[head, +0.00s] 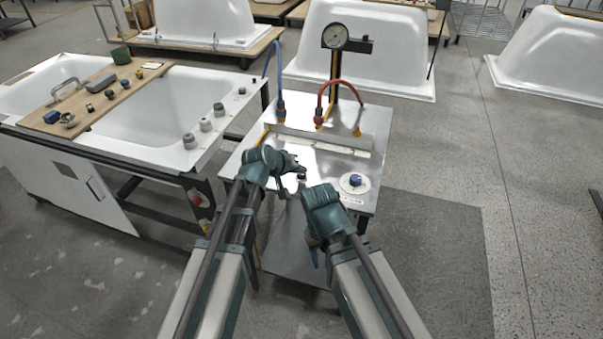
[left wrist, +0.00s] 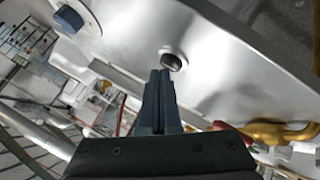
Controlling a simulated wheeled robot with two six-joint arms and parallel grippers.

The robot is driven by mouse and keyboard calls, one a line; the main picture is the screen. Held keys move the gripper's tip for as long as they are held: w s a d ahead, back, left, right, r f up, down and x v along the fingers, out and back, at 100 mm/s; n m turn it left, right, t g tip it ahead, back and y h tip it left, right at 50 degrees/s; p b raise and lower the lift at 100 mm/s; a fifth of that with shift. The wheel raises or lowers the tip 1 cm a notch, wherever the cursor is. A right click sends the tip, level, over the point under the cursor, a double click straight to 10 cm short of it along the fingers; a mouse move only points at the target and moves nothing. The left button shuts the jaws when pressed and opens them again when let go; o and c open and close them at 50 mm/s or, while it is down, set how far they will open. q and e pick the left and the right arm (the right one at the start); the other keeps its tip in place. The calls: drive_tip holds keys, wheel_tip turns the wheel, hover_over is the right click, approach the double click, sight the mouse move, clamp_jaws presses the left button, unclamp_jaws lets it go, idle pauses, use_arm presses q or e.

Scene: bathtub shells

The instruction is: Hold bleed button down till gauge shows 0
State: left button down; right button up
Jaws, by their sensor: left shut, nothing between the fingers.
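The steel-topped bench (head: 238,158) carries a round dial gauge (head: 335,36) on a dark post at its back. The needle is too small to read. A small dark round button (left wrist: 172,61) in a pale collar sits on the steel top; I take it for the bleed button. My left gripper (head: 297,168) is over the front middle of the bench, shut and empty. In the left wrist view its fingertips (left wrist: 160,72) are right beside the button; I cannot tell whether they touch. My right gripper (head: 315,256) is by the bench's front edge, its fingers mostly hidden.
A blue knob (head: 355,180) on a white disc sits at the bench's right front. A blue hose (head: 279,72) and a red hose (head: 347,83) rise at the back. A bathtub (head: 150,105) with a wooden board stands left. Floor to the right is clear.

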sight(300, 177)
use_arm(q)
drive_tip(key=shift+r+p, duration=0.35)
drive_tip(key=shift+r, duration=0.15)
wheel_tip(300, 177, up, 5)
drive_tip(key=p, duration=0.5)
drive_tip(key=shift+r, duration=0.1)
idle(0.3)
drive_tip(key=s+a+f+m+g+y, duration=0.2)
drive_tip(key=s, duration=0.6)
drive_tip(key=s+a+f+m+g+y, duration=0.1)
drive_tip(key=s+f+g+y, duration=0.1)
drive_tip(key=s, duration=0.7)
drive_tip(key=s+a+f+m+g+y, duration=0.2)
drive_tip(key=s+g, duration=0.1)
drive_tip(key=s, duration=0.5)
drive_tip(key=shift+s+a+f+m+g+y, duration=0.3)
drive_tip(key=shift+s+f+g+y, duration=0.05)
drive_tip(key=shift+g+y, duration=0.05)
